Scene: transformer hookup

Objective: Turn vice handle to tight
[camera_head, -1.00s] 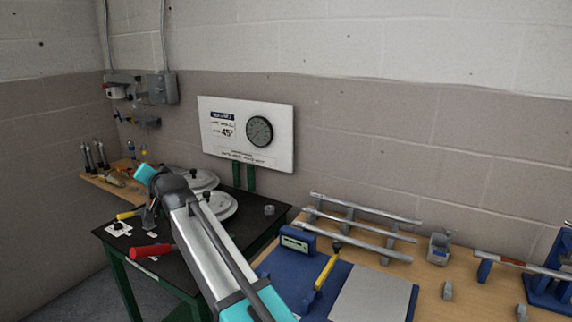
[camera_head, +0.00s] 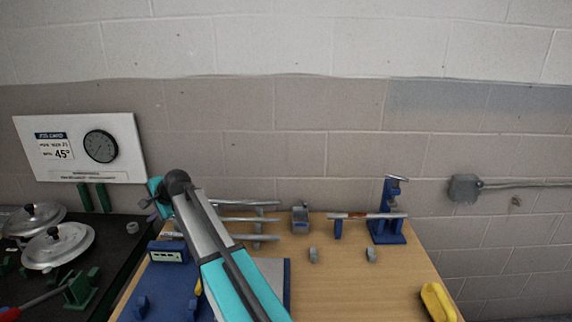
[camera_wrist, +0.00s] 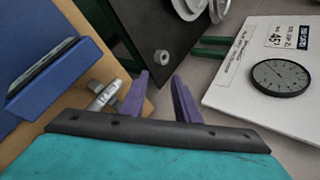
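The blue vice (camera_head: 387,226) stands upright at the right side of the wooden bench in the head view. Its grey handle (camera_head: 397,178) lies across the top. A metal pipe (camera_head: 358,216) runs from the vice to the left, over a small blue support (camera_head: 338,230). My gripper (camera_wrist: 160,78) shows two purple fingers spread apart with nothing between them in the wrist view. In the head view my gripper (camera_head: 150,202) is at the bench's left end, far left of the vice and partly hidden by my arm. The vice is not in the wrist view.
The wooden bench (camera_head: 350,285) has clear room in front of the vice. Grey pipes on a rack (camera_head: 250,220), a grey box (camera_head: 300,220) and small grey blocks (camera_head: 314,255) lie left of it. A yellow object (camera_head: 437,302) is at the front right. A black table (camera_head: 110,255) stands left.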

